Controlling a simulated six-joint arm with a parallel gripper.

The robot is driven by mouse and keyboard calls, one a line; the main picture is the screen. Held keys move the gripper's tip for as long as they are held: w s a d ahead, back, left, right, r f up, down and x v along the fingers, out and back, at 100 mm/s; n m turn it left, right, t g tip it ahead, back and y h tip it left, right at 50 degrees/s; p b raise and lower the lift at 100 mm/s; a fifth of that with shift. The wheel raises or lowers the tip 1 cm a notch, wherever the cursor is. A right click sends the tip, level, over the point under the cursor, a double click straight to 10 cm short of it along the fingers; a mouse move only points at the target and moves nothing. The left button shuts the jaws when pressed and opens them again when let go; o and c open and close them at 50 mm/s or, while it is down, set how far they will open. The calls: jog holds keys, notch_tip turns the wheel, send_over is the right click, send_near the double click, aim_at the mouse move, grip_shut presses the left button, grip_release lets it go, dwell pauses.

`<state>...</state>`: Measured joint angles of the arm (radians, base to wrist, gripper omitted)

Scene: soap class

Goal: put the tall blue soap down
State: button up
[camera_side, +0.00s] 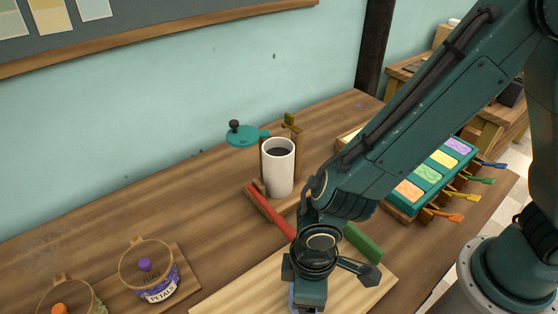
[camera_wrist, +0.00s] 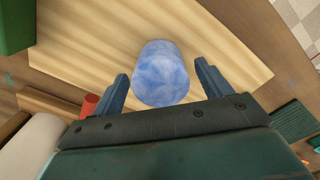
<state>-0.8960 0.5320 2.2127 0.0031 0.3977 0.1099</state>
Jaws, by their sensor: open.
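The tall blue soap (camera_wrist: 160,75) is a marbled blue rounded cylinder in the wrist view. It appears to stand upright on the pale wooden board (camera_wrist: 85,55), though its base contact is hard to make out. My gripper (camera_wrist: 162,71) is open around it, one finger on each side. A gap shows between the soap and each finger. In the side view my gripper (camera_side: 308,292) is low over the pale board (camera_side: 245,290) at the bottom edge. My wrist hides most of the soap there.
A white cylinder with a dark top (camera_side: 278,168) stands behind, beside a red bar (camera_side: 268,212). A green block (camera_side: 362,242) lies right of my wrist. A teal tray of coloured soaps (camera_side: 400,205) is at the right. A petals jar (camera_side: 148,270) stands at the left.

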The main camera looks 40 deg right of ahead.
notch_tip(320, 180, up, 12)
dwell(0.7)
jog(key=shift+r, duration=0.1)
dwell(0.4)
jog(key=w+d+r+m+t+y, duration=0.1)
jog(key=d+r+m, duration=0.1)
jog(key=d+r, duration=0.45)
jog(key=w+d+r+m+t, duration=0.1)
jog(key=w+d+r+m, duration=0.15)
jog(key=d, duration=0.65)
jog(key=s+d+r+m+t, duration=0.1)
jog(key=s+d+r+m, duration=0.1)
jog(key=s+d, duration=0.2)
jog(key=s+d+r+m+t+h, duration=0.1)
jog(key=s+d+r+m+t, duration=0.1)
jog(key=d, duration=0.6)
jog(key=shift+s+d+r+t, duration=0.3)
jog(key=shift+s+r, duration=0.15)
jog(key=shift+s, duration=0.65)
